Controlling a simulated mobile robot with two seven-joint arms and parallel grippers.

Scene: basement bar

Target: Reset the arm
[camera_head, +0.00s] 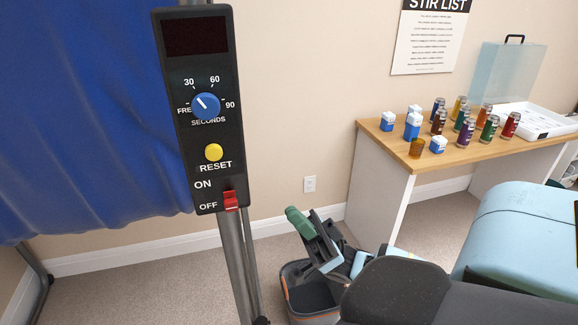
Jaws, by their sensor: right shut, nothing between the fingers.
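A black control box (182,140) hangs on a metal pole at left centre. It has a dark blank display (194,36), a blue dial (206,106) with its pointer to the upper left, a yellow RESET button (214,152) and a red switch (231,200) beside the OFF label. My right gripper (299,220) is shut and empty. It is below and to the right of the box, apart from it, with its green tip pointing up and left. My right arm reaches in from the lower right. My left gripper is out of view.
A grey bin (313,298) stands on the floor below my right gripper. A blue curtain (80,120) hangs at left. A wooden table (385,137) at right bears several coloured bottles, small blue-and-white containers and a white tray (530,112).

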